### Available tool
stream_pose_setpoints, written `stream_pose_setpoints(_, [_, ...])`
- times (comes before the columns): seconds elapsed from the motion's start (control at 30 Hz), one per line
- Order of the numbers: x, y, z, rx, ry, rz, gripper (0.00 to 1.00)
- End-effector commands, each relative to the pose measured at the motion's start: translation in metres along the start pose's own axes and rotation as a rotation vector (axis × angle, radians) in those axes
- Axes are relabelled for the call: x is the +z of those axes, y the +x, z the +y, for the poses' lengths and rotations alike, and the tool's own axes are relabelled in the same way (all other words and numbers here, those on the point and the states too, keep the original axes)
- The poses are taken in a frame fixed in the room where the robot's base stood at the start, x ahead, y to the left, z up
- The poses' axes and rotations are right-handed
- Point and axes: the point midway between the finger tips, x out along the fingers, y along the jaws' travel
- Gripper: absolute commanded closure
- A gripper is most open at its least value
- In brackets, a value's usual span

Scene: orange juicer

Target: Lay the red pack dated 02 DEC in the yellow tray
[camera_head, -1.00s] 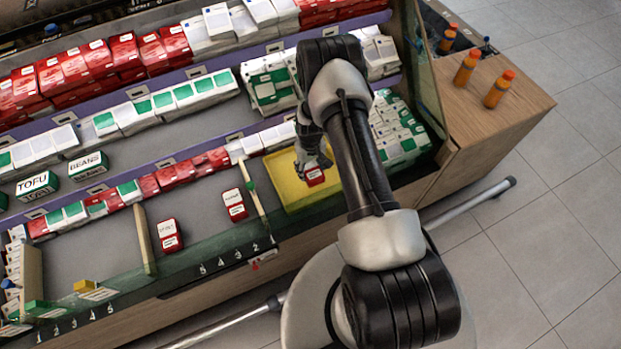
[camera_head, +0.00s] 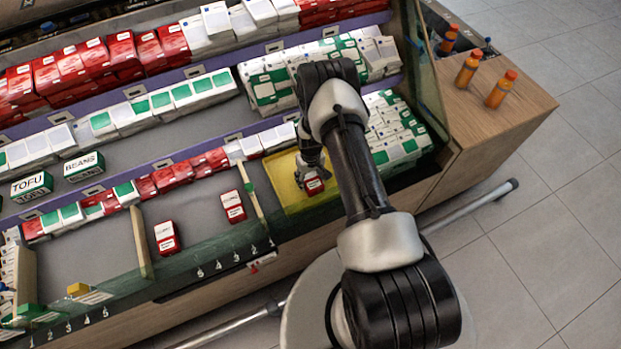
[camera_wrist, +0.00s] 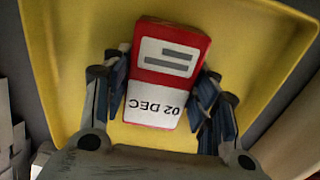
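The red-and-white pack marked 02 DEC (camera_wrist: 165,75) is between the two fingers of my gripper (camera_wrist: 163,98) in the wrist view, its print upside down. The finger pads lie against its sides. The yellow tray (camera_wrist: 75,45) spreads behind and around the pack. In the head view, my gripper (camera_head: 311,172) points down over the yellow tray (camera_head: 283,172), with the pack (camera_head: 314,186) at its fingertips, inside the tray's outline. I cannot tell whether the pack touches the tray floor. My arm covers the tray's right part.
Two more red packs lie on the grey surface left of the tray, one nearer it (camera_head: 233,206), one farther left (camera_head: 166,237). Shelves of packs rise behind. Orange bottles (camera_head: 467,69) stand on the wooden counter (camera_head: 490,120) at right.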

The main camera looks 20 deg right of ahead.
Motion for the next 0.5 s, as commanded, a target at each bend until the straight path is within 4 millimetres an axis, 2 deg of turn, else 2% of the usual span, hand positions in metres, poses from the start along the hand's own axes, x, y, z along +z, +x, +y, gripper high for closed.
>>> stream_pose_setpoints(0.2, [-0.0001, -0.0006, 0.0, 0.0, 0.0, 0.0, 0.29])
stream_pose_setpoints(0.5, [-0.0001, -0.0008, 0.0, 0.0, 0.0, 0.0, 0.29])
